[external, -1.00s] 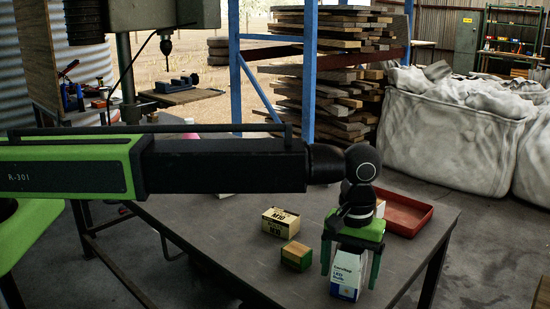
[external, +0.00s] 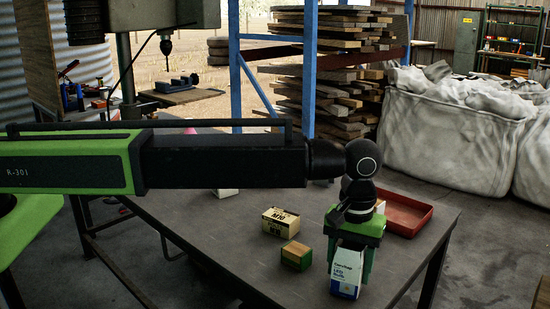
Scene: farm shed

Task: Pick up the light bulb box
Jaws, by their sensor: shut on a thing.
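The light bulb box (external: 346,275) is a white carton with blue lettering and a blue lower edge. It stands upright near the front right of the grey table (external: 230,245). My gripper (external: 349,262) points down over it, with its green fingers shut on the box's sides. The gripper body covers the top of the box. I cannot tell whether the bottom of the box touches the table.
A yellowish box marked M10 (external: 286,221) and a smaller green and tan box (external: 296,256) stand left of my gripper. A red tray (external: 408,216) lies behind it to the right. The left part of the tabletop is mostly clear.

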